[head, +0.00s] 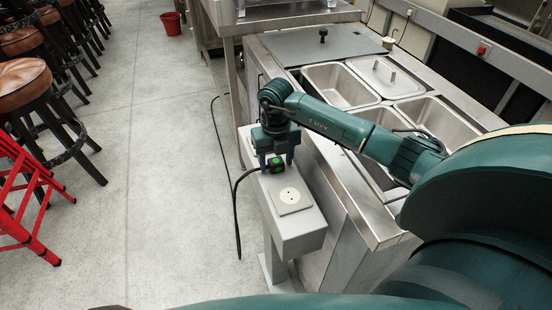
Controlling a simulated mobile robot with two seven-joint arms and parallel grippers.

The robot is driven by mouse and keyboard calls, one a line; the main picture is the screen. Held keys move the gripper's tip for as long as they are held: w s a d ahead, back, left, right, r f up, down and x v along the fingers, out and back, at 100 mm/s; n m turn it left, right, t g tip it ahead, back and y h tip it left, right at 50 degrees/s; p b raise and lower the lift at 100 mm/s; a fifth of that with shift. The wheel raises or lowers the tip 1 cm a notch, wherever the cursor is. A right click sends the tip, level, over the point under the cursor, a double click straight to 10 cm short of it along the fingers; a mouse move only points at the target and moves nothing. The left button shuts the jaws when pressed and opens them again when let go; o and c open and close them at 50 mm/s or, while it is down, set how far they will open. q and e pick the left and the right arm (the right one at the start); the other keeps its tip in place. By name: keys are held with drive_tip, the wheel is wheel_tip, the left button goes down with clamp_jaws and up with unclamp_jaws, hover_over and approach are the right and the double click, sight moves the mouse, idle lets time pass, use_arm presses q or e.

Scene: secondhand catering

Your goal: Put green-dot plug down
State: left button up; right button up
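The green-dot plug (275,165) is a small black plug with a bright green mark. It is between the fingertips of my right gripper (276,159), which is shut on it and points down. The plug is just above or touching the top of a narrow grey ledge (308,229); I cannot tell which. Its black cable (236,198) hangs over the ledge's left side and trails on the floor. A socket on a square plate (290,198) lies on the ledge in front of the plug, and no plug is in it. My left gripper is not in view.
A steel counter (385,237) with several sunken pans (340,86) and a flat lid (320,43) stands right of the ledge. Bar stools (22,85) and a red folding frame (28,195) stand at the left. A red bucket (171,23) is far back. The floor between is clear.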

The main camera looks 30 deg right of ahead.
sight(276, 161)
drive_tip(key=shift+o, duration=0.2)
wheel_tip(276, 161, up, 13)
drive_tip(key=shift+r+p, duration=0.15)
drive_tip(key=shift+p, duration=0.2)
idle(0.6)
